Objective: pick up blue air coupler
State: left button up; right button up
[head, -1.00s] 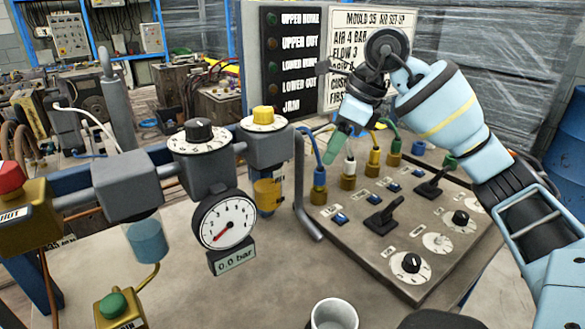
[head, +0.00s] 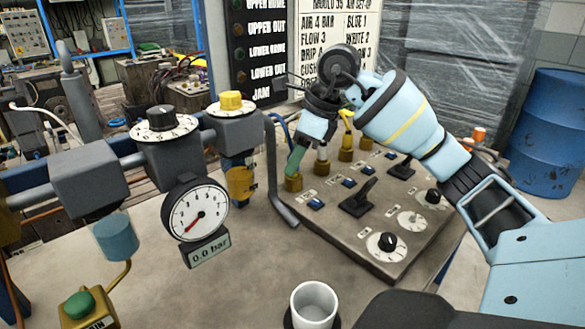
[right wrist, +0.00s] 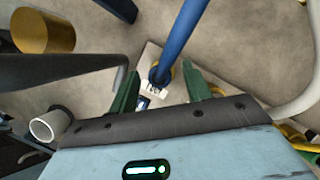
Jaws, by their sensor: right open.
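The blue air coupler stands in a brass socket (head: 293,183) at the left end of a row on the sloped panel (head: 345,235). In the head view my right gripper (head: 296,163) hides most of it, and only its blue hose (head: 287,132) shows behind the fingers. In the right wrist view the blue coupler (right wrist: 161,74) lies ahead, between the two green fingers of the right gripper (right wrist: 162,86). The fingers are apart, with gaps on both sides, so it is not gripped. My left gripper is not in view.
A white coupler (head: 322,152) and a yellow coupler (head: 346,142) stand close to the right. A grey bent pipe (head: 277,180) runs close on the left. Also near are a pressure gauge (head: 195,215), a black lever (head: 358,198) and a white cup (head: 314,302).

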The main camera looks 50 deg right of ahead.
jog(key=shift+w+a+f, duration=0.15)
jog(key=shift+w+f, duration=0.1)
jog(key=shift+f, duration=0.4)
jog(key=shift+c, duration=0.3)
grip_shut()
jog(key=shift+r, duration=0.15)
jog(key=shift+r+p, duration=0.4)
jog(key=shift+r, duration=1.1)
jog(key=shift+s+a+r, duration=0.15)
jog(key=shift+s+r, duration=0.05)
jog(key=shift+s, duration=0.05)
jog(key=s+a+r+b, duration=0.1)
jog(key=s+a, duration=0.7)
jog(key=s, duration=0.4)
jog(key=shift+s+a+r, duration=0.15)
jog(key=shift+s+a, duration=0.15)
jog(key=shift+s, duration=0.1)
